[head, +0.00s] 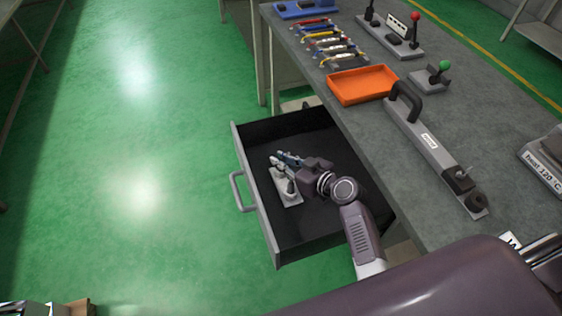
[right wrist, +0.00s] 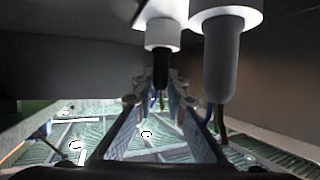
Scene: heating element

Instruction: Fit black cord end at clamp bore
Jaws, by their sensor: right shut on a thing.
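My right gripper (head: 281,161) reaches into the open drawer, over a light grey block with upright posts (head: 289,197). In the right wrist view its two fingers (right wrist: 160,92) close in on a thin black piece (right wrist: 160,70), which looks like the black cord end, below a white collar (right wrist: 163,35). Beside it on the right hangs a thicker grey sleeve (right wrist: 221,65) under a second white collar, with blue and brown wires at its lower end. Which part is the clamp bore, and whether the cord end sits in it, I cannot tell. My left gripper is out of view.
The dark drawer (head: 252,168) has raised walls close around my right gripper. On the grey bench (head: 420,220) are an orange tray (head: 362,84), a long bar with a black handle (head: 428,143), lever fixtures and several coloured tools.

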